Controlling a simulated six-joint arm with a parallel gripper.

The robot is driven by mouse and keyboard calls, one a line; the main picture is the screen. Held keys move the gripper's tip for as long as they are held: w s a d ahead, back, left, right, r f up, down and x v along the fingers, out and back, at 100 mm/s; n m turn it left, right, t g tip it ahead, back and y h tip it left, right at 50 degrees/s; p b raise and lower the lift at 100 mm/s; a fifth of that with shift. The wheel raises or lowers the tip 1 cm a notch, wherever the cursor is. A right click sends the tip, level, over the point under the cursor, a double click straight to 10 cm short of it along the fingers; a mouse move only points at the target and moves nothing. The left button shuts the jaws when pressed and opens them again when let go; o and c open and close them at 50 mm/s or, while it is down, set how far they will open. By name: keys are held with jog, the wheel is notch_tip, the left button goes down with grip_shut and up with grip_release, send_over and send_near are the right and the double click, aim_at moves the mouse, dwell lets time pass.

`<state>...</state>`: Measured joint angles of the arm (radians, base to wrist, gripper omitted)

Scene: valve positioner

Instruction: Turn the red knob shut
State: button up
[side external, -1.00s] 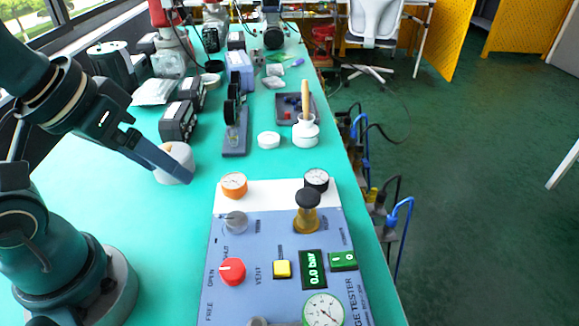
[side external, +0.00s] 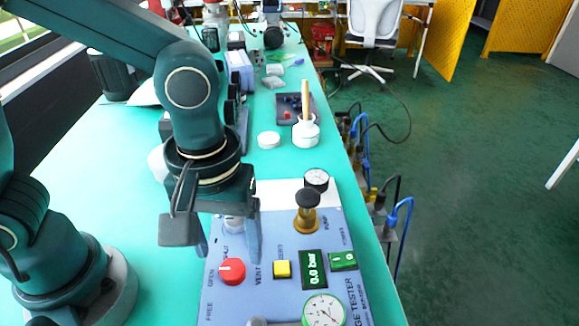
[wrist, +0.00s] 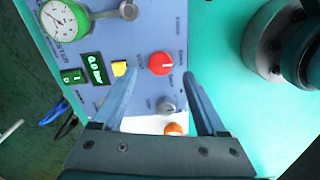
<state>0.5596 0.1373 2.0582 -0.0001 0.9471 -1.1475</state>
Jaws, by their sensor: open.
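The red knob (side external: 232,272) sits on the blue tester panel (side external: 284,222), with OPEN printed at its left and SHUT above it. A pale mark on the knob points left, roughly toward OPEN. The knob also shows in the wrist view (wrist: 161,63), between and just beyond the fingertips. I see no contact with the knob.
A yellow button (side external: 282,269) and a display reading 0.0 bar (side external: 314,269) lie right of the knob. A black-topped pump (side external: 307,210) stands up from the panel.

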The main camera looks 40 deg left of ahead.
aim_at(232, 267)
jog(key=shift+f, duration=2.05)
jog(key=shift+c, duration=0.3)
grip_shut()
